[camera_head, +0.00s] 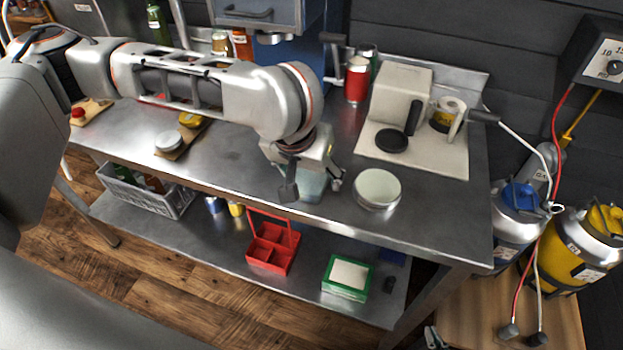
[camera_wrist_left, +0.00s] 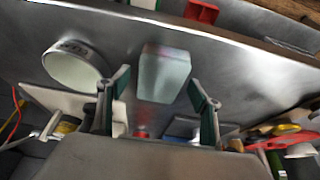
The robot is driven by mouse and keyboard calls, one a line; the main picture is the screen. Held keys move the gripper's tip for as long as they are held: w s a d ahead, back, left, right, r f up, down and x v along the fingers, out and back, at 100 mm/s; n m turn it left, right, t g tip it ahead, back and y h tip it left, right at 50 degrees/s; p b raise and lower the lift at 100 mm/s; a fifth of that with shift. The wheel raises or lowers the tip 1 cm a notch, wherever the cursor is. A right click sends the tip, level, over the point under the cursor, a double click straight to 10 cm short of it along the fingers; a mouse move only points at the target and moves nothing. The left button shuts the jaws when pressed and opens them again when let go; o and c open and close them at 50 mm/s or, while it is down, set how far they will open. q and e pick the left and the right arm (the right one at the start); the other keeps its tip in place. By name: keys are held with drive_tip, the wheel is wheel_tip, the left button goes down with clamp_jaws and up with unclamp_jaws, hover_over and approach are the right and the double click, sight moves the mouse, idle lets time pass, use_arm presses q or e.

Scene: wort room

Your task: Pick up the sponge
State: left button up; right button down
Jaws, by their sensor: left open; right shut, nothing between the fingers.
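The sponge (camera_head: 311,184) is a pale grey-green block on the metal table, partly covered by my left gripper in the head view. In the left wrist view the sponge (camera_wrist_left: 165,74) shows whole, between and beyond the two fingers. My left gripper (camera_head: 313,186) points down over it with its fingers apart, one on each side. In the wrist view the open left gripper (camera_wrist_left: 158,84) has visible gaps to the sponge and holds nothing. Only a small part of my right gripper (camera_head: 435,338) shows at the bottom edge of the head view, shut and empty, away from the table.
A round white-topped container (camera_head: 377,188) stands close right of the sponge. A white machine (camera_head: 400,95) and a red can (camera_head: 357,80) are behind. The lower shelf holds a red caddy (camera_head: 272,246) and a green box (camera_head: 347,277).

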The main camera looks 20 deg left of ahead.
use_arm(q)
drive_tip(key=shift+f+p, duration=0.25)
drive_tip(key=shift+p, duration=0.5)
idle(1.0)
drive_tip(key=c, duration=0.9)
